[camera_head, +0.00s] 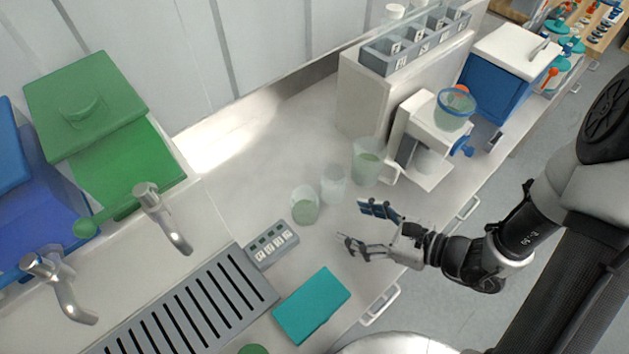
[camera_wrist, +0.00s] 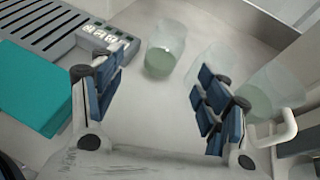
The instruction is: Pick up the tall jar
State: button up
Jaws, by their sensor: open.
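Three clear vessels stand in a row on the counter; I cannot tell for sure which is the tall jar. The right one (camera_head: 367,162) looks tallest and holds pale green liquid; it also shows at the right of the wrist view (camera_wrist: 272,92). The middle one (camera_head: 333,184) is faint and pale. The left one (camera_head: 305,205) has green liquid low inside and shows near the top middle of the wrist view (camera_wrist: 165,50). My gripper (camera_head: 362,227) is open and empty, on the near side of the vessels, its fingers pointing toward them.
A white apparatus with a blue-rimmed bowl (camera_head: 455,108) stands right of the vessels. A grey label block (camera_head: 271,245), a teal slab (camera_head: 311,305) and a slotted drain grate (camera_head: 190,318) lie to the left. Bare counter lies behind the vessels.

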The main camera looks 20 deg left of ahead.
aim_at(303, 203)
jog(key=shift+m+t, duration=0.3)
jog(key=shift+m, duration=0.3)
jog(key=b+x, duration=0.1)
jog(key=x, duration=0.5)
jog(key=f+b+x, duration=0.1)
jog(key=b+x, duration=0.1)
jog(key=x, duration=0.3)
jog(key=b+x, duration=0.1)
jog(key=x, duration=0.5)
jog(key=shift+w+f+b, duration=0.35)
jog(key=shift+w+f, duration=0.05)
jog(key=shift+w, duration=0.05)
jog(key=shift+d, duration=0.1)
jog(key=c, duration=0.9)
